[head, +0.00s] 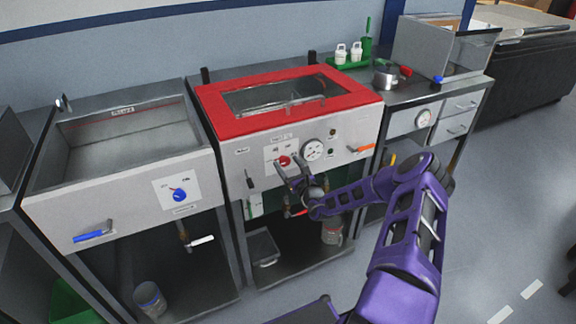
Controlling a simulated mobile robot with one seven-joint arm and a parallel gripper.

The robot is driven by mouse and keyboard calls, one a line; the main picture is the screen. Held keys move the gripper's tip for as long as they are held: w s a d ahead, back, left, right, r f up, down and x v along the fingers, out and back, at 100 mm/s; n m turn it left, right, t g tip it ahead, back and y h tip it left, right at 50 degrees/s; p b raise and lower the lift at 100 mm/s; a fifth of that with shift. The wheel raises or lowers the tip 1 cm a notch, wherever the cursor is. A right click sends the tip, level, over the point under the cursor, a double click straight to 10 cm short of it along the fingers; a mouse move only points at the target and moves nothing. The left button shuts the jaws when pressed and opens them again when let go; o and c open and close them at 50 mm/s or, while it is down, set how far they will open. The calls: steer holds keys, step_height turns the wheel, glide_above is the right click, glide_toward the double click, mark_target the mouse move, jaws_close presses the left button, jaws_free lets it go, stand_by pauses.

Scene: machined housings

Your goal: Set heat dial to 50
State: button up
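A red dial (284,160) sits on a pale plate on the front panel of the red-lidded machine (232,128), left of a round white gauge (313,150). The markings by the dial are too small to read, so its setting cannot be told. My gripper (290,166) is just in front of this panel, at the dial's lower right. Its two fingers look spread apart with nothing held between them. Whether a finger touches the dial cannot be told. A blue dial (180,195) is on the left basin unit (120,200); its label is unreadable.
An orange handle (360,148) is right of the gauge and a blue handle (92,233) is at the lower left. A metal pot (386,73) and a green tray (350,63) with white bottles stand at the back right. The floor at right is clear.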

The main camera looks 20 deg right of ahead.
jaws_close()
steer(key=shift+m, duration=0.4)
steer(key=m+p, duration=0.1)
steer(key=m, duration=0.3)
steer(key=shift+d+m, duration=0.1)
steer(key=shift+m, duration=0.3)
steer(key=m, duration=0.6)
steer(key=shift+d+f, duration=0.1)
steer(key=shift+f, duration=0.05)
steer(key=m, duration=0.6)
steer(key=shift+f+m, duration=0.15)
steer(key=shift+m, duration=0.25)
steer(key=m, duration=0.5)
steer(key=shift+b, duration=0.35)
steer(key=shift+m, duration=0.3)
